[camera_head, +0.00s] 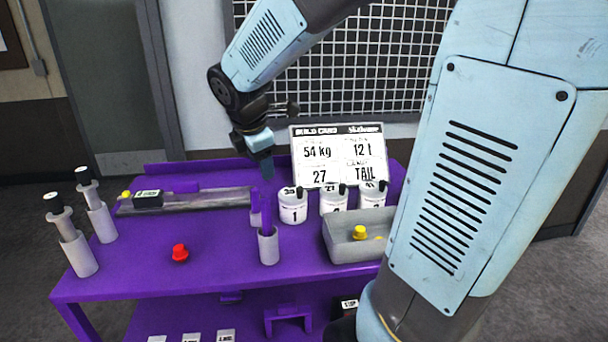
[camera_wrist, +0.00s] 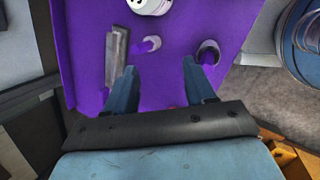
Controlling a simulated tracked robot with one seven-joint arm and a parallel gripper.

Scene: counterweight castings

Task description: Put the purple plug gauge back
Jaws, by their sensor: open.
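In the head view, a slim purple post (camera_head: 266,213) rises from a grey sleeve (camera_head: 268,247) at the middle of the purple bench. A second purple post (camera_head: 255,208) stands just behind it; I cannot tell which is the plug gauge. In the wrist view, the grey sleeve (camera_wrist: 208,50) shows as a ring with purple inside, and a purple peg (camera_wrist: 152,43) lies to its left. My gripper (camera_head: 264,168) is above the back of the bench, near the posts. In the wrist view my gripper (camera_wrist: 160,78) is open, with nothing between its two fingers.
White canisters (camera_head: 293,208) and a build card (camera_head: 340,155) stand behind right. A grey tray (camera_head: 347,250) with a yellow knob sits right. A grey rail (camera_head: 205,201) runs left. Two black-topped grey sleeves (camera_head: 78,255) stand far left. A red knob (camera_head: 180,253) lies front left.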

